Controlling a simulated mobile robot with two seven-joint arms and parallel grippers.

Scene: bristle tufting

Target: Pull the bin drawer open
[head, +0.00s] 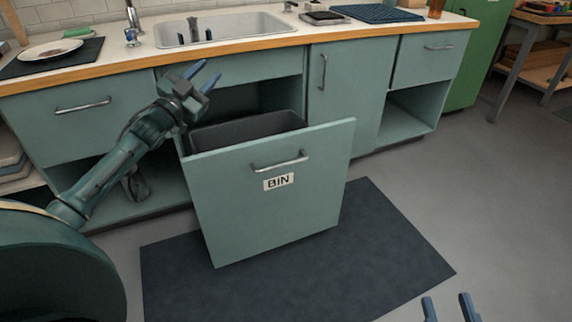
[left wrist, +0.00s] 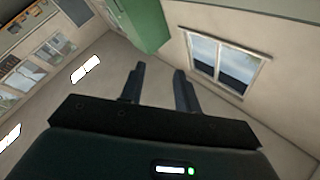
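The bin drawer (head: 225,205) has a teal front with a BIN label (head: 278,182) and a metal bar handle (head: 279,161). It stands pulled out from the cabinet, with a dark bin (head: 245,130) showing behind its front. My left gripper (head: 207,75) is open and empty, raised above the drawer's left rear side, in front of the sink cabinet and away from the handle. The left wrist view also shows its two fingers apart (left wrist: 159,88), with nothing between them. My right gripper (head: 450,308) shows only as two separated fingertips at the bottom right, open and away from the drawer.
A dark mat (head: 400,245) lies on the floor under and around the drawer. The counter (head: 270,42) holds a sink (head: 225,27) and a plate (head: 47,50). An open cubby (head: 410,110) is at the right. The grey floor (head: 500,190) to the right is clear.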

